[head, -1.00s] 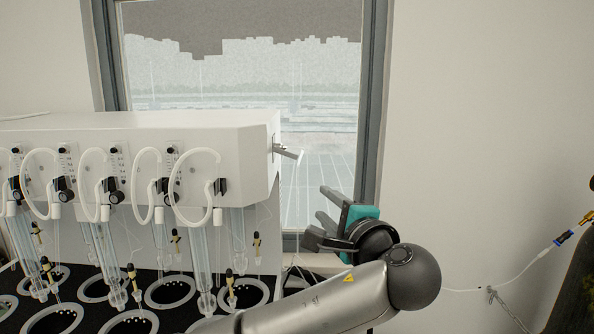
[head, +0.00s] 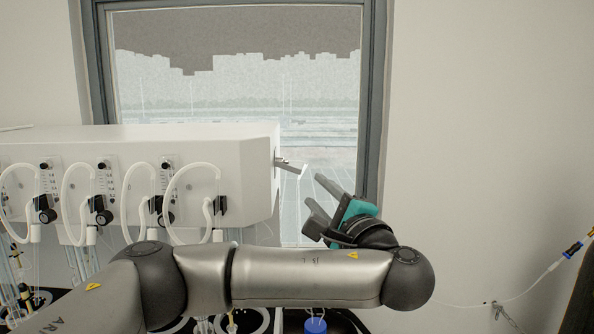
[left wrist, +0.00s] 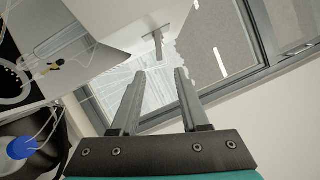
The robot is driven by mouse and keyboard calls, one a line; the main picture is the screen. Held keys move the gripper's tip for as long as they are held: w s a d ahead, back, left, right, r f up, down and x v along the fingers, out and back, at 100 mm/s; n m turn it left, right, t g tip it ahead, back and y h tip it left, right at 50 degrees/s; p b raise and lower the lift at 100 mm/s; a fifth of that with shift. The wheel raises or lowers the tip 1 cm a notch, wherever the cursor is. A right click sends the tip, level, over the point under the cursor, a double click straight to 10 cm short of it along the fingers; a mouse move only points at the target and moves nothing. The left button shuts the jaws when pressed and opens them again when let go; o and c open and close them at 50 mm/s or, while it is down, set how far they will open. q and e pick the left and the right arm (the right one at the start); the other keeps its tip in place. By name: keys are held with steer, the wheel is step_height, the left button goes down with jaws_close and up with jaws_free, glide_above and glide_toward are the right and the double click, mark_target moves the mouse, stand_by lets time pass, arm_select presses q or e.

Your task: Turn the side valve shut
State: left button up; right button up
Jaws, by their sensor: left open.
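The side valve (head: 288,165) is a small grey lever with a pale tip on the right end of the white distiller housing (head: 225,145). It sticks out to the right, sloping slightly down. In the left wrist view the valve (left wrist: 158,45) shows just beyond and between my fingertips. My left gripper (head: 314,190) is open and empty, below and to the right of the lever. Its fingers point up and left towards it, with a visible gap. In the left wrist view the open fingers (left wrist: 160,71) frame the lever. My right gripper is not in view.
Several white looped hoses (head: 78,200) and black knobs line the housing's front. My left arm hides part of the glassware below. A blue-capped bottle (head: 316,326) stands under my arm. A window (head: 240,95) is behind, and a thin tube (head: 520,292) runs at the right.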

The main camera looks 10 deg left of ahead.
mark_target(294, 171)
arm_select(q)
steer(key=p+x, duration=0.2)
steer(key=x, duration=0.7)
steer(key=shift+a, duration=0.2)
steer(key=shift+w+a, duration=0.35)
steer(key=shift+w, duration=0.25)
steer(key=shift+c, duration=1.2)
jaws_close()
